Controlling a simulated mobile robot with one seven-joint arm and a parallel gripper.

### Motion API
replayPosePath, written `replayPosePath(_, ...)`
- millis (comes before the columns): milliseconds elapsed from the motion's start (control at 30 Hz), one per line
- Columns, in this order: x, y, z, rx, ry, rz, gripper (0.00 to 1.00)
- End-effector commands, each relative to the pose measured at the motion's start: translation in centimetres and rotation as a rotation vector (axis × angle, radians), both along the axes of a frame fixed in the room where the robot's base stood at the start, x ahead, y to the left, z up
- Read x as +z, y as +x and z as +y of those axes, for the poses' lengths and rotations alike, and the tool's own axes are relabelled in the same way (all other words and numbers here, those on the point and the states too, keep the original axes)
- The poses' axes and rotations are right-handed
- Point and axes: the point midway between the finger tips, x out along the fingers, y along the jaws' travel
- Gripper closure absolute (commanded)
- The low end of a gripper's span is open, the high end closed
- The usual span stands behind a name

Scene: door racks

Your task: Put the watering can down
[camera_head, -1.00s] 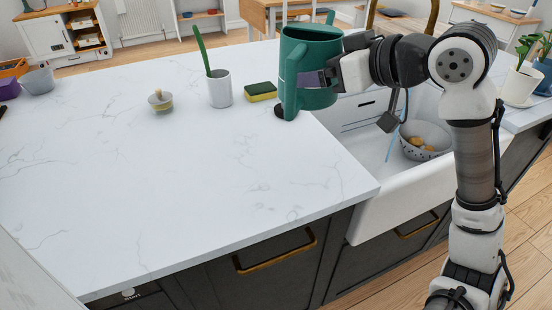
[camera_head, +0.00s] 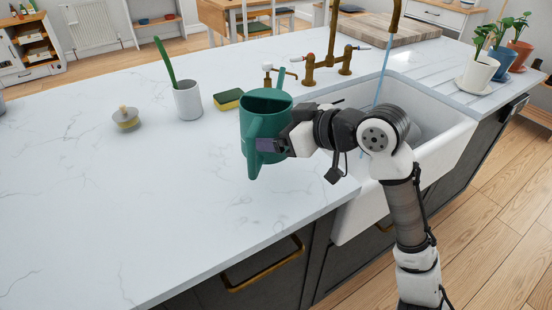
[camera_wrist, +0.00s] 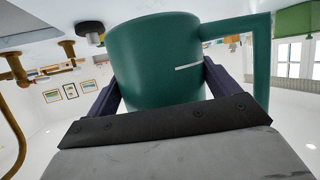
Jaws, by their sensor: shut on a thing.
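The dark green watering can (camera_head: 262,112) is at the middle of the head view, over the white marble counter (camera_head: 120,200) just left of the sink. My gripper (camera_head: 270,146) is shut on it from the right side. The can looks roughly upright. I cannot tell whether its base touches the counter or hangs a little above it. In the wrist view the can (camera_wrist: 155,60) fills the space between the two dark fingers (camera_wrist: 160,95), with its handle at the right.
The white sink (camera_head: 440,145) lies right of the can, with water running from the brass faucet (camera_head: 332,55). A yellow-green sponge (camera_head: 228,99), a white cup (camera_head: 188,101) with a green brush and a small round-topped brush (camera_head: 126,118) stand left. The front-left counter is clear.

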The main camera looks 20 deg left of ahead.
Motion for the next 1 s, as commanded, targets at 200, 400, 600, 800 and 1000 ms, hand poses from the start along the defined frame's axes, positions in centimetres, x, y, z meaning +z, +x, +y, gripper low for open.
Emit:
replayPosePath(200,-3.6,0.1,-0.1,-0.003,0.002,0.002,0.39)
replayPosePath(400,-4.9,0.0,0.0,-0.002,0.002,0.001,0.39)
replayPosePath(600,-7.5,0.1,-0.1,-0.004,0.002,0.003,0.39)
replayPosePath(800,-8.1,0.0,0.0,-0.001,0.001,-0.002,0.39)
replayPosePath(1000,-8.4,0.0,0.0,-0.001,0.001,-0.002,0.39)
